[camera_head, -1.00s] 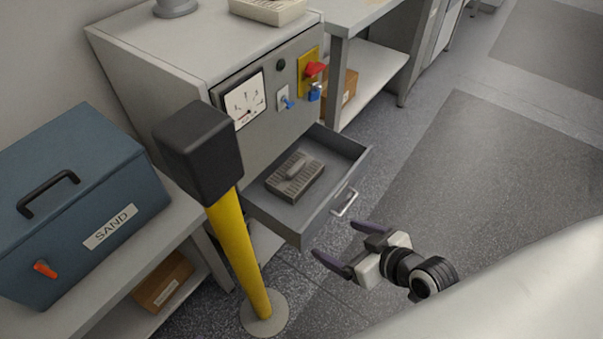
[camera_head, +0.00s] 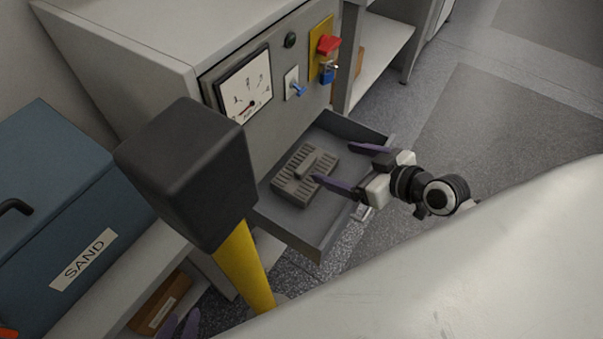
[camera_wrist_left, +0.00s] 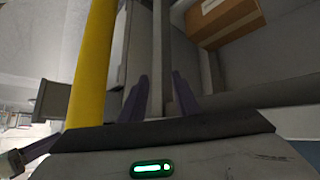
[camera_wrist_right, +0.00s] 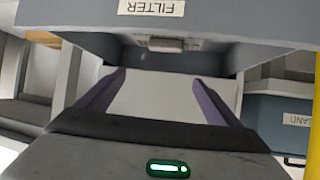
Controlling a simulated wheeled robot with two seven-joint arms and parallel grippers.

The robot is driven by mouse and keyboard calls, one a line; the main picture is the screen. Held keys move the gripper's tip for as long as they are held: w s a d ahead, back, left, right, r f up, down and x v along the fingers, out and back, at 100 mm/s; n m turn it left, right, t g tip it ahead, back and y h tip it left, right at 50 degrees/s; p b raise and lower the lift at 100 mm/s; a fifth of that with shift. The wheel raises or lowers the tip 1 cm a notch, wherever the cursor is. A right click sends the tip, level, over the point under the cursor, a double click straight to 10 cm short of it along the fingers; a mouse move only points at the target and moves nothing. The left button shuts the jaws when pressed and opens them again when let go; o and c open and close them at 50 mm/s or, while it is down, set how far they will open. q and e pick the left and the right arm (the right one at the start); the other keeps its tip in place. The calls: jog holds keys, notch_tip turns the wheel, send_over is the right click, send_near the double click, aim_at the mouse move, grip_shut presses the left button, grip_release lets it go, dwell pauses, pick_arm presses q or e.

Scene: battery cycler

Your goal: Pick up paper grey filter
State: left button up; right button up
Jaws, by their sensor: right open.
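The grey filter (camera_head: 305,173) is a flat ridged block with a raised grip on top. It lies in the pulled-out grey drawer (camera_head: 325,232) of the cabinet. My right gripper (camera_head: 335,164) is open and empty, its purple fingers pointing toward the filter from the drawer's front side. Whether a finger touches the filter I cannot tell. The right wrist view shows its spread fingers (camera_wrist_right: 158,85) below a grey panel with an upside-down FILTER label (camera_wrist_right: 151,7). My left gripper (camera_head: 181,325) is low at the bottom edge; its fingers (camera_wrist_left: 159,90) stand slightly apart with nothing between them.
A yellow post with a black head (camera_head: 190,170) stands left of the drawer. A blue SAND box (camera_head: 50,210) sits on a bench at the left, with a brown carton (camera_head: 160,305) below. The cabinet front (camera_head: 285,110) carries a dial and switches. Floor at right is clear.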

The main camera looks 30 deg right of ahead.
aim_at(309, 166)
jog(key=w+a+f+b, duration=0.1)
jog(key=w+f, duration=0.1)
jog(key=w+a+f+b, duration=0.1)
jog(key=w+f+b, duration=0.1)
jog(key=f, duration=0.1)
jog(key=w+a+f+b, duration=0.1)
jog(key=w+f, duration=0.2)
jog(key=shift+w+a+f+b, duration=0.1)
jog(key=shift+a+f+b, duration=0.05)
jog(key=shift+b, duration=0.15)
jog(key=shift+w+a+f, duration=0.15)
jog(key=shift+w+f, duration=0.1)
jog(key=shift+w, duration=0.2)
pick_arm(q)
jog(key=f, duration=0.2)
jog(key=shift+w+d+f, duration=0.15)
jog(key=shift+d+f, duration=0.05)
jog(key=shift+f, duration=0.2)
pick_arm(e)
jog(key=shift+r, duration=0.1)
jog(key=c, duration=1.4)
